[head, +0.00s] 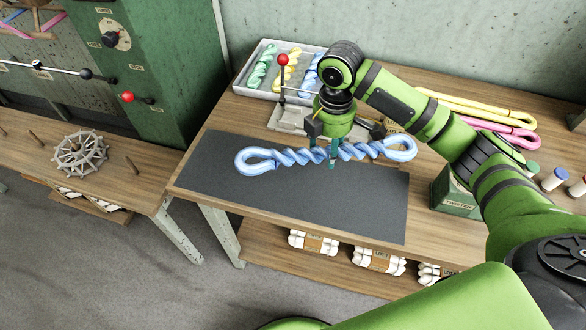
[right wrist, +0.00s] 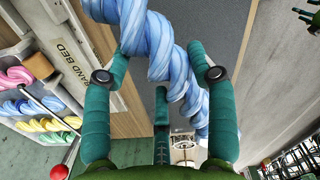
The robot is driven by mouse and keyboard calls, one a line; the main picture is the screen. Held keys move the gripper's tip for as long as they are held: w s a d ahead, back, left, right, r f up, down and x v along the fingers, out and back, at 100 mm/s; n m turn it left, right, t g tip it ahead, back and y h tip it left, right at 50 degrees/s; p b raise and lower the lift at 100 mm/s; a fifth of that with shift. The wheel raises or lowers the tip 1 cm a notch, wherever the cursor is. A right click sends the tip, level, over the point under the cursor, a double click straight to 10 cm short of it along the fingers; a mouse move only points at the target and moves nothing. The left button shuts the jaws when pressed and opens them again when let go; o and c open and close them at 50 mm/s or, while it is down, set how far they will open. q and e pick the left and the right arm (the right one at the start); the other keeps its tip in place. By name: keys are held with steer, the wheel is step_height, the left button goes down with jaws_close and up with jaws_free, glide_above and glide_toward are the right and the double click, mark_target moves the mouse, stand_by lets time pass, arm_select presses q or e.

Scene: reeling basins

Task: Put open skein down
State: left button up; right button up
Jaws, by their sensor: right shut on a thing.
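A blue skein (head: 290,155), twisted like a rope with a loop at each end, lies crosswise over the dark mat (head: 300,197) on the table. My right gripper (head: 333,155) comes down from above at the skein's middle and is shut on it. In the right wrist view the twisted blue strands (right wrist: 168,55) pass between the teal fingers (right wrist: 160,85). I cannot tell whether the skein touches the mat or hangs slightly above it. My left gripper does not show in the head view.
A tray (head: 238,85) with green, yellow and blue skeins stands at the back, near a red-knobbed lever (head: 282,62). Yellow (head: 480,108) and pink (head: 510,135) skeins, a green box (head: 455,195) and small jars (head: 553,178) are at the right. The mat's front is clear.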

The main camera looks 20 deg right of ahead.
steer(key=p, duration=0.1)
glide_above(292, 176)
step_height(292, 176, down, 4)
steer(key=shift+d+f, duration=0.1)
steer(key=shift+f, duration=0.35)
step_height(292, 176, down, 3)
steer(key=shift+f+p, duration=0.15)
steer(key=shift+p, duration=0.55)
steer(key=shift+f, duration=0.25)
steer(key=shift+f, duration=0.15)
steer(key=o, duration=1.2)
